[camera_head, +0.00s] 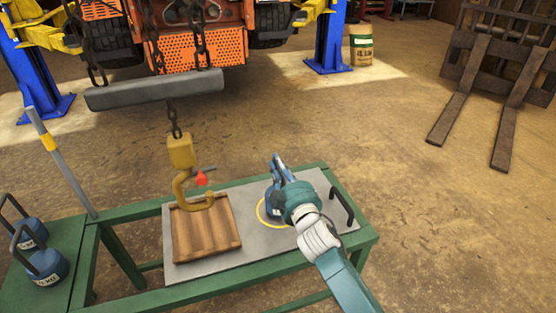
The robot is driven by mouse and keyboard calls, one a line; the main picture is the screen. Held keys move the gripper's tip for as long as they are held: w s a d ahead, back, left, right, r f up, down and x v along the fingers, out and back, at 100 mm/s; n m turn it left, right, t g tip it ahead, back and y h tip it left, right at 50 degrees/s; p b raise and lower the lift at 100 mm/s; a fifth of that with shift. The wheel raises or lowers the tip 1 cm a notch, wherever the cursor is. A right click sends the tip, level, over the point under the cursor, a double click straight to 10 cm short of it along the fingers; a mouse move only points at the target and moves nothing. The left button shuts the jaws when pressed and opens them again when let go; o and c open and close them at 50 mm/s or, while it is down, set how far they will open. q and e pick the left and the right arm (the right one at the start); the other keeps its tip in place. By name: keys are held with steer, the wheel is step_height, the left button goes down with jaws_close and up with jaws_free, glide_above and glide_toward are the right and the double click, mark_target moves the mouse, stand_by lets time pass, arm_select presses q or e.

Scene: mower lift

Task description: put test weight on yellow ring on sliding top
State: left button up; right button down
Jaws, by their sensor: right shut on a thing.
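A blue test weight (271,213) is at the yellow ring (262,221) on the grey sliding top (225,255) of the green bench. My right gripper (277,190) is shut on the weight's upper part. The gripper and wrist hide much of the weight and the right side of the ring. The weight appears inside the ring; I cannot tell whether its base touches the top. My left gripper is not in view.
A wooden pallet (205,232) lies on the top's left half, under a yellow hook (185,175) on a chain. A black handle (342,206) stands at the right edge. Two more blue weights (47,266) stand at far left.

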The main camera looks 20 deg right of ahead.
steer(key=shift+a, duration=0.1)
steer(key=c, duration=2)
jaws_free()
steer(key=shift+f, duration=0.4)
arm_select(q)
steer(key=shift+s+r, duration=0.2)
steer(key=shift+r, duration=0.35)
arm_select(e)
steer(key=shift+o, duration=1)
steer(key=shift+s, duration=0.1)
